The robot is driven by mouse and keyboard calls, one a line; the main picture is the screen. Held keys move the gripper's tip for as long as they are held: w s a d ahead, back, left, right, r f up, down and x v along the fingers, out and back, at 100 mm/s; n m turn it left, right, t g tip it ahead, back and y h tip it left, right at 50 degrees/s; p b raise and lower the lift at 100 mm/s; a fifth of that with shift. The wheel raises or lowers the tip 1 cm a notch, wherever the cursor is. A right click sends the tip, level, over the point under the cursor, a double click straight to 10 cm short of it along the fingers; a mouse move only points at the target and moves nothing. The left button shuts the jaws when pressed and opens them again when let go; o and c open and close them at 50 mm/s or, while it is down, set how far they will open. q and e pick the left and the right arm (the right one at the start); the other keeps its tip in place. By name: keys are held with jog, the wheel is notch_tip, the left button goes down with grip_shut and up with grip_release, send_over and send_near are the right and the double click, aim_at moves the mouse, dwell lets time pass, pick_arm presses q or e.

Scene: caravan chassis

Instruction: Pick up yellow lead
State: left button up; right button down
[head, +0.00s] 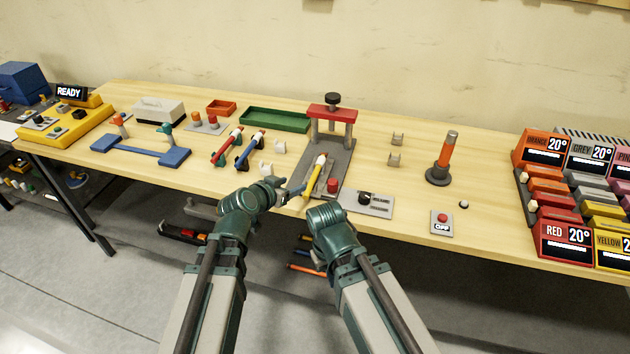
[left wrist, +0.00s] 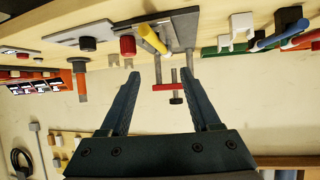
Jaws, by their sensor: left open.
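The yellow lead (head: 316,178) is a slim yellow stick with a pale end and a red tip. It slants across the grey base of the press (head: 338,165) near the table's front edge. My left gripper (head: 298,191) is open and empty, just left of the lead's near end. In the left wrist view the yellow lead (left wrist: 152,38) lies beyond my open fingers (left wrist: 160,75), apart from them. My right arm ends at the table's front edge; its wrist hides its gripper.
Red and blue leads (head: 248,150) rest in holders to the left. A control plate with a black knob (head: 367,199) is close on the right. An orange post (head: 445,155) stands farther right.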

aim_at(313, 177)
pick_arm(q)
jog(key=b+x, duration=0.6)
jog(key=x, duration=0.8)
jog(key=shift+s+f+b, duration=0.1)
jog(key=shift+b, duration=0.25)
grip_shut()
